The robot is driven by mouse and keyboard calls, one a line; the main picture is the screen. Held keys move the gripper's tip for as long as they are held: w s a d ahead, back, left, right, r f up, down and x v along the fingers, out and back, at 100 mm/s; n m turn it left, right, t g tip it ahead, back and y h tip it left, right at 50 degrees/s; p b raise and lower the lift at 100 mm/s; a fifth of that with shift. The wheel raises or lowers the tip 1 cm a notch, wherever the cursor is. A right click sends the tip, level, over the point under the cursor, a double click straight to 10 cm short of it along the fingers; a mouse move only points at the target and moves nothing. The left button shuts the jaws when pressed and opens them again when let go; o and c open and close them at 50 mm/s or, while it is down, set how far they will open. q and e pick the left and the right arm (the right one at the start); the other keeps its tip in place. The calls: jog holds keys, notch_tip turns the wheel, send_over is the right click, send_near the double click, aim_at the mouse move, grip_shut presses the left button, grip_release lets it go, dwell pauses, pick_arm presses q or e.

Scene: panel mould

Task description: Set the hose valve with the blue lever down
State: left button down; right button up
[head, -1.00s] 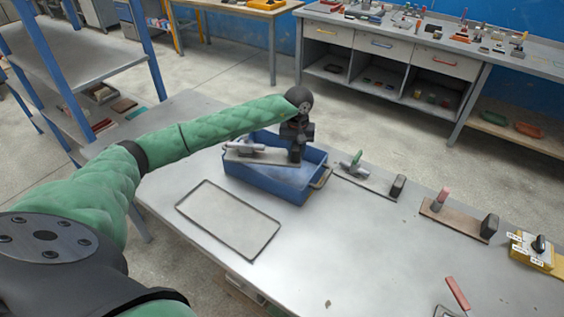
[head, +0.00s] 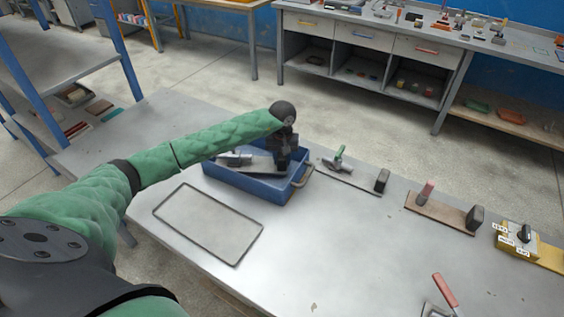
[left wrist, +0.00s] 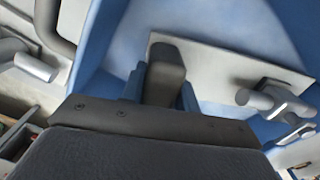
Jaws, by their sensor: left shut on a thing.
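My left gripper (head: 284,160) is over the blue bin (head: 243,186), pointing down. In the left wrist view, its fingers (left wrist: 162,88) are shut on the dark upright block at one end of a pale board (left wrist: 215,68). A grey hose valve (left wrist: 272,100) is mounted towards the board's other end. In the head view the valve (head: 236,158) and board (head: 258,169) show left of the gripper, over the bin. I cannot tell whether the board touches the bin, nor make out a blue lever. My right gripper is not in view.
An empty rimmed grey tray (head: 208,224) lies in front of the bin. To the right are a green-lever valve (head: 338,160), a red-handled board (head: 427,192) and a yellow switch box (head: 516,240). A red lever (head: 445,290) is near the front. The middle of the table is clear.

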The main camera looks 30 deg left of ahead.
pick_arm(q)
jog(key=shift+f, duration=0.6)
jog(key=shift+w+f, duration=0.1)
jog(key=shift+f, duration=0.15)
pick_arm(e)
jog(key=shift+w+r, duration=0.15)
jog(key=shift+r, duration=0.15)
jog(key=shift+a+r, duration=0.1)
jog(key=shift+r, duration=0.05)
pick_arm(q)
jog(key=c, duration=1)
grip_release()
jog(key=shift+c, duration=0.2)
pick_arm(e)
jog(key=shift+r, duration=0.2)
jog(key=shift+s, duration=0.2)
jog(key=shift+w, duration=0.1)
